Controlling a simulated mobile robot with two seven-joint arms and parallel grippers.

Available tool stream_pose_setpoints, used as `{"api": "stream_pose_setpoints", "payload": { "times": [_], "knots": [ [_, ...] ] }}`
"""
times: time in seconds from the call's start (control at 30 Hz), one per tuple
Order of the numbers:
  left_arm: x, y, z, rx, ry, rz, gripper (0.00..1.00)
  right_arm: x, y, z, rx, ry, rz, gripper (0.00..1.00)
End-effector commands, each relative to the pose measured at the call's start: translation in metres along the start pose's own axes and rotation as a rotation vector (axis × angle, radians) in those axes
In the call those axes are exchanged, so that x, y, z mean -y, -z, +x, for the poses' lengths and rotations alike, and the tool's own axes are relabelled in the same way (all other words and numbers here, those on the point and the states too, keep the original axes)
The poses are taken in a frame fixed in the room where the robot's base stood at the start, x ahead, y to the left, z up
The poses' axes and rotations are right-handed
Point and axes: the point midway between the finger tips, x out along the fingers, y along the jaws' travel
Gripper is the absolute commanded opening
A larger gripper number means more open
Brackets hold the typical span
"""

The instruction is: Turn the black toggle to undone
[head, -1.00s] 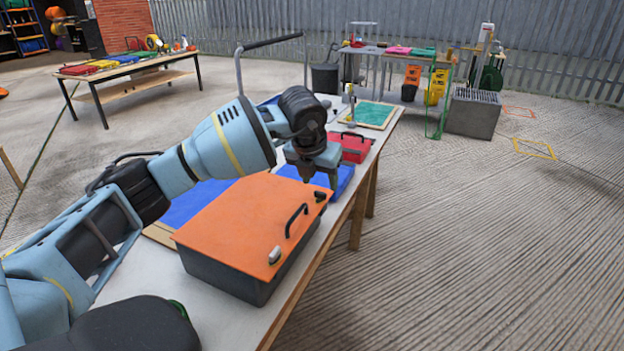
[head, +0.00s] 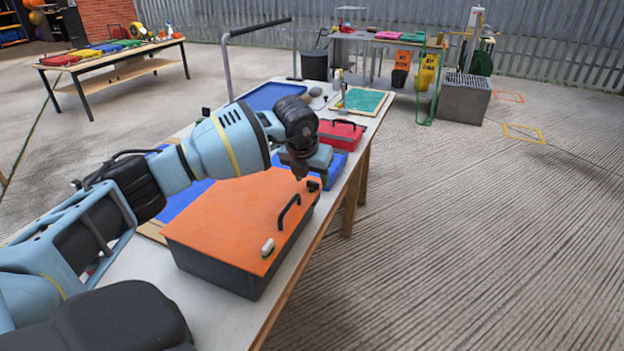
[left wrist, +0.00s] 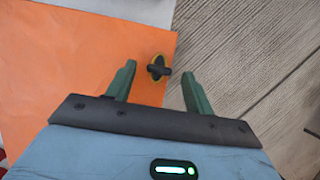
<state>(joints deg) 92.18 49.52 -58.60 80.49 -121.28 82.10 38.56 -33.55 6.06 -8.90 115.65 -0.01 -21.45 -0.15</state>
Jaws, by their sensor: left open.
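The black toggle (left wrist: 158,70) sits on a yellow-rimmed mount near the corner of an orange lid in the left wrist view. Its bar lies roughly crosswise between my fingers. In the head view the toggle (head: 313,186) is small, at the far right corner of the orange lid (head: 225,215) on a dark grey case. My left gripper (left wrist: 158,92) is open, its two green fingers on either side of the toggle's line and apart from it. In the head view my left gripper (head: 300,176) hangs over the lid's far edge. My right gripper is not in view.
A white latch (head: 268,247) and a black handle (head: 288,212) stand on the lid's right side. A red case (head: 341,134), a blue tray (head: 273,96) and a green board (head: 361,101) lie farther along the white table. Open concrete floor lies to the right.

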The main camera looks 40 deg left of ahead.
Motion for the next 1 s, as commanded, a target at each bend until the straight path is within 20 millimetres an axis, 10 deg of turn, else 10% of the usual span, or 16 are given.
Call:
{"api": "stream_pose_setpoints", "payload": {
  "times": [0.47,0.8,1.0],
  "knots": [
    [-0.0004,0.0001,0.0138,0.001,-0.001,0.0,0.51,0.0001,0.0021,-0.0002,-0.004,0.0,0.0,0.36],
    [-0.0004,0.0,0.0135,0.001,-0.001,0.0,0.08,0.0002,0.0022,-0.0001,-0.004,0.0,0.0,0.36],
    [-0.0007,0.0001,0.0135,0.0,0.004,0.012,0.08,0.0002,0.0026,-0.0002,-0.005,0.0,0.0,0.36]
  ]
}}
